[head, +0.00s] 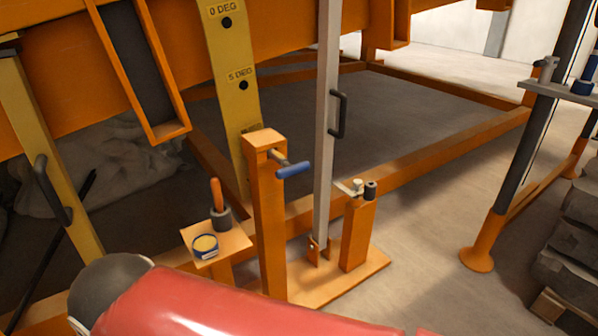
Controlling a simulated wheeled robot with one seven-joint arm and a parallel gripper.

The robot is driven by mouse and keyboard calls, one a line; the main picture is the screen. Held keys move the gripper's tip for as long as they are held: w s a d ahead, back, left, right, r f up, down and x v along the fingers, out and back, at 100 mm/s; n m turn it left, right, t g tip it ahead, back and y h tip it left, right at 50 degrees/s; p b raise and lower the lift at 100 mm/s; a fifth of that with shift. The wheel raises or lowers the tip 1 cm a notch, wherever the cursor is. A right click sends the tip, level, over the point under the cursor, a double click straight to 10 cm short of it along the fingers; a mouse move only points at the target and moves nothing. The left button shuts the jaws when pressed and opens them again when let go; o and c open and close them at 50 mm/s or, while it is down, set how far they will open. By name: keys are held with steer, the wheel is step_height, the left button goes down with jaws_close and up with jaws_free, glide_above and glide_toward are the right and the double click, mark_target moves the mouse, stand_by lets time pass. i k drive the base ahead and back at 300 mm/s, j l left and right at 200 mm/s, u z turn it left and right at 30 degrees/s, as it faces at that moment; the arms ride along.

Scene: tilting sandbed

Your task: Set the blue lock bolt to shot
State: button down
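The blue lock bolt (293,169) sits at the top of an orange post (269,220). A yellow strip (236,115) with dark holes marked 0 DEG and 5 DEG runs down behind the post. The post hides the strip's lower part, and I cannot tell whether the bolt's tip enters a hole. My red arm crosses the bottom of the head view. My gripper is not in view.
A grey upright bar (325,120) with a black handle (341,115) stands right of the bolt. A shorter orange post (357,230) carries a small latch. A small shelf (216,243) at left holds a tin (205,246) and an orange-handled tool (216,194).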

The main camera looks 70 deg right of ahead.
mark_target(289, 170)
steer(key=z, duration=2)
steer(key=k+z, duration=0.3)
steer(key=i+j, duration=0.05)
